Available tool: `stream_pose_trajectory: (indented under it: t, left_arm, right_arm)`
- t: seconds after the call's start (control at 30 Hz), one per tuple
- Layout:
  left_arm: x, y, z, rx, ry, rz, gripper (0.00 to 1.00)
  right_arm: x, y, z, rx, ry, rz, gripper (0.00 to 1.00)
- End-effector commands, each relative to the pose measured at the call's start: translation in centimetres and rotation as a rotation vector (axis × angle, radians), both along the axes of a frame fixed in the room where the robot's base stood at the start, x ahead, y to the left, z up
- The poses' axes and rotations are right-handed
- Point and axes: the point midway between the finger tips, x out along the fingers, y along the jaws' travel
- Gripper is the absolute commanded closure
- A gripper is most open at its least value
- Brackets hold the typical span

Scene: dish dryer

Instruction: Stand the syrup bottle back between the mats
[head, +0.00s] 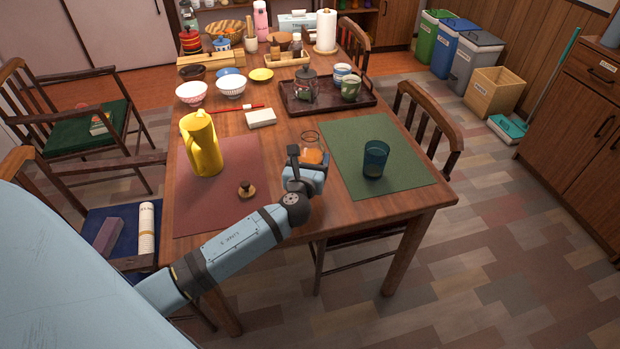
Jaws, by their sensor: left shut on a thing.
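My left gripper (309,162) reaches over the table between the two mats and is shut on an amber-orange thing (315,157), seemingly the syrup bottle. The gripper hides much of it, so I cannot tell whether it is upright or touching the table. The dark red mat (215,213) lies to the left, and the green mat (400,155) lies to the right. My right gripper is not in view.
A yellow jug (202,145) and a small brown knobbed thing (246,189) are on the red mat. A blue cup (375,160) stands on the green mat.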

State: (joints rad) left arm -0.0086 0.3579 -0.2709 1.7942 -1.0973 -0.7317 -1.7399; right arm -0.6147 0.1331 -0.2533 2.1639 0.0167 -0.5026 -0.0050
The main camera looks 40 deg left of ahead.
Motion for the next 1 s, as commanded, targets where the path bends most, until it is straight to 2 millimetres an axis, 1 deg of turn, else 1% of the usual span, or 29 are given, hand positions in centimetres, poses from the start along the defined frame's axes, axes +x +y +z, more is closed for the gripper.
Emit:
stream_pose_trajectory:
  t: [0.03, 0.17, 0.23, 0.4, 0.5, 0.63, 0.9, 0.93, 0.97, 1.0]
  left_arm:
    - [0.0, 0.0, -0.4, 0.001, -0.002, 0.0, 0.64]
    - [0.0, 0.0, -0.9, 0.0, -0.003, 0.0, 0.64]
    - [0.0, 0.0, -1.5, 0.001, -0.002, 0.0, 0.64]
    - [0.0, 0.0, -4.0, 0.001, -0.001, 0.0, 0.64]
    - [0.0, 0.0, -5.0, 0.002, -0.002, 0.0, 0.64]
    - [0.1, 0.0, -4.9, 0.0, -0.003, -0.001, 0.64]
    - [0.0, 0.0, -5.3, 0.0, -0.003, 0.0, 0.64]
    - [0.0, 0.0, -5.4, -0.001, -0.001, 0.0, 0.2]
    - [0.0, 0.0, -5.3, -0.001, -0.001, 0.0, 0.13]
    - [0.0, 0.0, -5.3, -0.001, -0.001, 0.0, 0.04]
  right_arm:
    - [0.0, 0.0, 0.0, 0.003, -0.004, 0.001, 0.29]
    - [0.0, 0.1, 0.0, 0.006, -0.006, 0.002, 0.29]
    - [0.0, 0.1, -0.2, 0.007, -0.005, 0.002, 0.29]
    - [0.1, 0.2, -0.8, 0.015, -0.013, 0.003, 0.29]
    - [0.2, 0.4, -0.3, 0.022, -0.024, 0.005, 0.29]
    - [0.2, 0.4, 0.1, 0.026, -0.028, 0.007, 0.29]
    - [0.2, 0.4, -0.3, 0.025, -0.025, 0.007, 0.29]
    - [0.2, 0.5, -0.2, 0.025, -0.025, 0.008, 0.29]
    - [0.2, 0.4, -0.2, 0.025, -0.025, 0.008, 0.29]
    - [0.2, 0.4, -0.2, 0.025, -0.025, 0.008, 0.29]
